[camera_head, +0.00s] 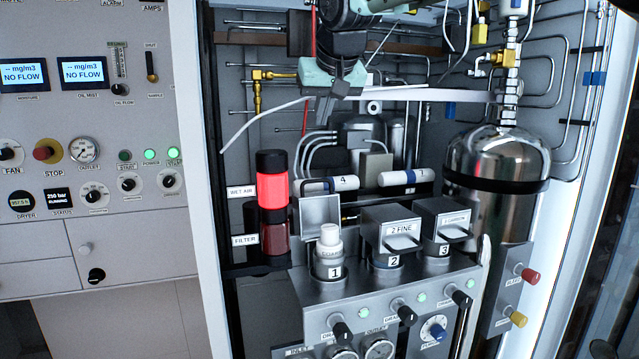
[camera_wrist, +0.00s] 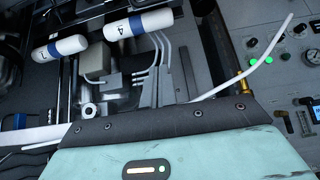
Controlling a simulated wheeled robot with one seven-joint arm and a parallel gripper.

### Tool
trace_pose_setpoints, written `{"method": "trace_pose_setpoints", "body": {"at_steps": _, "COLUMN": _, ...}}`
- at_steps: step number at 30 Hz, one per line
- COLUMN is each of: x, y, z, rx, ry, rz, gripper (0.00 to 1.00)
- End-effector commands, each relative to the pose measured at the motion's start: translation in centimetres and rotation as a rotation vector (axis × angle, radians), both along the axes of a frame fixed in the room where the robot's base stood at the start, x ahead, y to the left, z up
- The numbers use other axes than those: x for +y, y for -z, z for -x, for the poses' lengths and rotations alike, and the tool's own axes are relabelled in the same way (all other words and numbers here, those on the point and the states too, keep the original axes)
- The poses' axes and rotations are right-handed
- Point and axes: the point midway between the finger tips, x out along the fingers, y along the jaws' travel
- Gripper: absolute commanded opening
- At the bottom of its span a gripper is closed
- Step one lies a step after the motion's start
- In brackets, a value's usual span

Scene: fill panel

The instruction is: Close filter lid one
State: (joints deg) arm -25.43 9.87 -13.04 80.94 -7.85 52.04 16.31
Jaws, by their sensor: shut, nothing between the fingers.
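Filter lid one (camera_head: 320,213) is a grey plate standing raised behind the filter position marked 1 in the head view. A white cartridge (camera_head: 330,240) stands upright in the round opening there, its top above the rim. The lids marked 2 FINE (camera_head: 398,231) and 3 CARBON (camera_head: 447,219) lie to the right, each with a black handle, and look closed. My gripper (camera_head: 328,88) is shut and empty, high above and behind lid one and apart from it.
A red and black beacon (camera_head: 271,187) stands left of lid one. White cylinders, one marked 4 (camera_head: 330,185), lie behind the lids. A white tube (camera_head: 262,121) passes near my gripper. A steel tank (camera_head: 497,165) stands at right. Black knobs (camera_head: 342,332) line the front.

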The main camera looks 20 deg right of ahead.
Motion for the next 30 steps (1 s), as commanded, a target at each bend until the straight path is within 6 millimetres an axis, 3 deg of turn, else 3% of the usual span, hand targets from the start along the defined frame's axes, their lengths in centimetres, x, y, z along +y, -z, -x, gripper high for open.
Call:
{"method": "trace_pose_setpoints", "body": {"at_steps": 1, "x": 0.0, "y": 1.3, "z": 0.0, "rx": 0.000, "ry": 0.000, "rz": 0.000, "gripper": 0.00}}
{"method": "trace_pose_setpoints", "body": {"at_steps": 9, "x": 0.0, "y": 4.4, "z": 0.0, "rx": 0.000, "ry": 0.000, "rz": 0.000, "gripper": 0.00}}
{"method": "trace_pose_setpoints", "body": {"at_steps": 16, "x": 0.0, "y": 5.2, "z": -0.6, "rx": 0.003, "ry": 0.000, "rz": 0.002, "gripper": 0.00}}
{"method": "trace_pose_setpoints", "body": {"at_steps": 30, "x": -0.1, "y": 11.7, "z": -5.8, "rx": 0.005, "ry": 0.001, "rz": 0.002, "gripper": 0.00}}
